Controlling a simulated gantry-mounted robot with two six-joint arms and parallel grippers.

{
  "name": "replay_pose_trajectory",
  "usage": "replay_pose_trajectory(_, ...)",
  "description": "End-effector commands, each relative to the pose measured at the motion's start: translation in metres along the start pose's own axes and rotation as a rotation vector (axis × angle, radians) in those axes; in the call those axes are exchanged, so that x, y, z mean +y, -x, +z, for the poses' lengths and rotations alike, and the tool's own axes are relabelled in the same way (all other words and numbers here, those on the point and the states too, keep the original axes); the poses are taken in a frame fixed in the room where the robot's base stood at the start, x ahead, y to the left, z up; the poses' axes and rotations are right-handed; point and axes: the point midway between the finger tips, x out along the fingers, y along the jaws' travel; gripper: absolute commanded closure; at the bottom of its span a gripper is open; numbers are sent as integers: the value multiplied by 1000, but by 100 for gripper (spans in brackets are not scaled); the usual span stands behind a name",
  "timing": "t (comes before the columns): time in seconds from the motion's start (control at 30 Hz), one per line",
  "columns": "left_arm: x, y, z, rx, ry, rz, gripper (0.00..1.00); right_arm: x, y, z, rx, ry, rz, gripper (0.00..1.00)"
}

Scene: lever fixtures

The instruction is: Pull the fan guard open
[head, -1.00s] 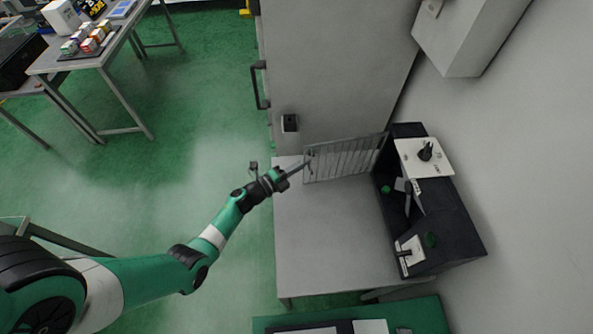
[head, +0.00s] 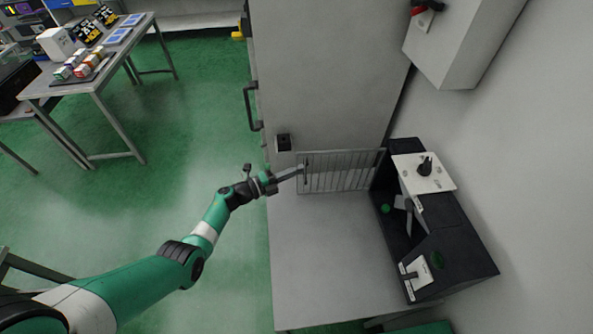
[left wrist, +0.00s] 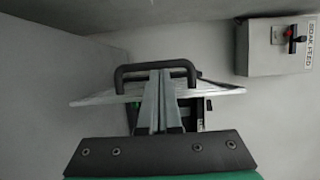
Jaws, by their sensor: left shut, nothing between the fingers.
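The fan guard (head: 341,171) is a grey barred panel. It stands out to the left from the dark fixture box (head: 447,235), swung wide open. In the left wrist view the guard (left wrist: 218,90) shows almost edge-on, with a black loop handle (left wrist: 127,70). My left gripper (head: 302,169) is at the guard's free left end. In the left wrist view my left gripper (left wrist: 160,73) has its fingers together, tips at the handle bar and within its outline. Whether they touch it I cannot tell. My right gripper is out of view.
The fixture stands on a grey table (head: 325,265) whose front and left are clear. A tall grey cabinet (head: 325,70) stands behind the guard. A wall box (head: 460,45) with a red switch hangs at upper right. Another table (head: 95,85) with small items stands far left.

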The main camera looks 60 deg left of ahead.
Motion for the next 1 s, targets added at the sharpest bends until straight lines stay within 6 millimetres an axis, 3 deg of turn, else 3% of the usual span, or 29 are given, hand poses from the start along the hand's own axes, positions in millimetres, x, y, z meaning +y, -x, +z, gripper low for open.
replay_pose_trajectory(0.17, -3, 24, 1, -5, 1, 2, 100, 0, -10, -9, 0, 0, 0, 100)
replay_pose_trajectory(0.4, -2, 82, 1, -6, 2, 1, 100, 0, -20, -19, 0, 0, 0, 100)
replay_pose_trajectory(0.53, -1, 104, 1, -4, 1, 1, 100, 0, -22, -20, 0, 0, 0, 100)
replay_pose_trajectory(0.7, 0, 115, 0, 0, 0, 0, 100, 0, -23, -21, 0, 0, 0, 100)
replay_pose_trajectory(1.0, 0, 115, 0, 1, 0, 0, 100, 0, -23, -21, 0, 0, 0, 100)
